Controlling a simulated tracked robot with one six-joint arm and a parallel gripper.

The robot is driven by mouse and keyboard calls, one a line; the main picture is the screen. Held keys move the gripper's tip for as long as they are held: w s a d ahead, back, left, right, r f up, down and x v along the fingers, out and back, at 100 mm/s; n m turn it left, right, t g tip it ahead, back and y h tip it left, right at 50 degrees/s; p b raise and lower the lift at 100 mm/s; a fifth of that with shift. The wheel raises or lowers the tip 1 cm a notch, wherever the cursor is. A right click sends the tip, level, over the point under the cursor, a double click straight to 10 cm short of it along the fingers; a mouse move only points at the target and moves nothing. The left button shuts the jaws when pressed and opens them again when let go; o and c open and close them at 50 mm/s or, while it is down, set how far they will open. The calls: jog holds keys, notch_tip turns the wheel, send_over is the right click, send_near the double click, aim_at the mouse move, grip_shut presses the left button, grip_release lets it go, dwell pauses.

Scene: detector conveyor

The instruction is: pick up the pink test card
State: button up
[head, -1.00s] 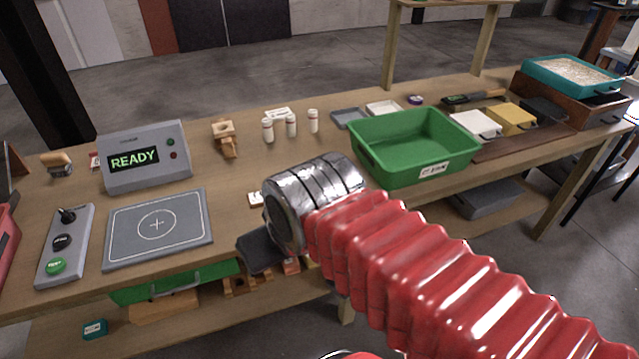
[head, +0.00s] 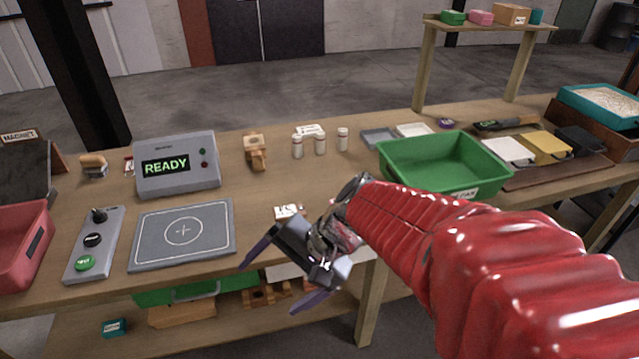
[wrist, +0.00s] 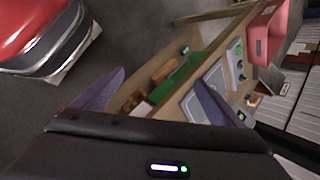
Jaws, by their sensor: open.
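I cannot make out a pink test card for certain in either view. A small pink block-like item (head: 481,17) sits on the raised shelf at the back right in the head view; its kind is unclear. A small white card with dark marks (head: 287,211) lies near the table's front edge. My gripper (head: 265,290) is open and empty, in front of the table edge and below that card. In the wrist view its two purple fingers (wrist: 160,76) stand apart, with floor and the table's lower shelf beyond them.
A grey crosshair plate (head: 183,232), a READY display box (head: 176,165) and a button panel (head: 94,245) stand at left. A pink-red bin (head: 22,240) is at the far left. A green tray (head: 445,163) is right of centre. White bottles (head: 320,145) stand behind.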

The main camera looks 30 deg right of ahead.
jog(key=shift+o, duration=0.6)
jog(key=w+d+f+m+t+y, duration=0.1)
jog(key=w+d+m+t+y, duration=0.1)
jog(key=w+d+m, duration=0.3)
jog(key=w+m+t, duration=0.1)
jog(key=m, duration=0.1)
jog(key=shift+f+m+t, duration=0.3)
jog(key=shift+m, duration=0.1)
jog(key=w+d+f+m+t+h, duration=0.1)
jog(key=d+f+m+t+h, duration=0.2)
jog(key=d+m, duration=0.6)
jog(key=w+d+f+m+t+h, duration=0.1)
jog(key=d+f+m+t+h, duration=0.3)
jog(key=d+m, duration=0.5)
jog(key=d+h, duration=0.1)
jog(key=d, duration=0.7)
jog(key=shift+f+h, duration=0.25)
jog(key=shift+h, duration=0.15)
jog(key=shift+w+d, duration=0.1)
jog(key=shift+w, duration=0.05)
